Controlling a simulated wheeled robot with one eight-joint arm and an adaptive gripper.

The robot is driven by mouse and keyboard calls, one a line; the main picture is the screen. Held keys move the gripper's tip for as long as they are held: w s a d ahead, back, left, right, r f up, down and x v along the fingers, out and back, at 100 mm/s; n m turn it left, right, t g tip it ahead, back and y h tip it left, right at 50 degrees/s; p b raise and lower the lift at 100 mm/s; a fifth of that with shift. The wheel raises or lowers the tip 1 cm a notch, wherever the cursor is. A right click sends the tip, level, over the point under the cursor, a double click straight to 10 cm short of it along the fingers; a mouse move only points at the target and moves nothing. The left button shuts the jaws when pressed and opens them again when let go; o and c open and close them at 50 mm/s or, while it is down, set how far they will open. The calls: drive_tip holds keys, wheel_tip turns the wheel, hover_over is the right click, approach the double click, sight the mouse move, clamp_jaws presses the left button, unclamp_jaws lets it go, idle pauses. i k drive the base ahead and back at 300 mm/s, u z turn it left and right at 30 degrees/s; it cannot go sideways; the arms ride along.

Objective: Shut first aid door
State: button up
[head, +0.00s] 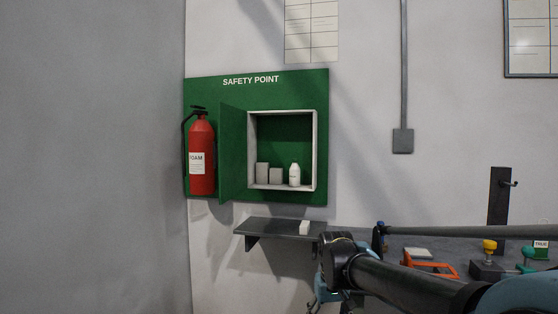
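The first aid door (233,153) is a green panel standing open on the left side of a white-framed cabinet (316,150). The cabinet is set in a green safety point board (290,91) on the wall. Inside it stand two grey boxes (262,172) and a white bottle (295,175). My arm reaches in from the lower right, below and to the right of the cabinet, apart from the door. My gripper (322,296) seems to be at the bottom of the view, largely hidden behind my arm; its fingers cannot be made out.
A red fire extinguisher (201,155) hangs just left of the open door. At right, a bench carries an orange frame (430,263) and other items. A wall corner bounds the left.

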sight(230, 152)
drive_tip(key=u, duration=0.05)
drive_tip(key=k, duration=0.5)
drive_tip(key=u, duration=1.3)
drive_tip(key=i, duration=0.65)
drive_tip(key=z, duration=0.2)
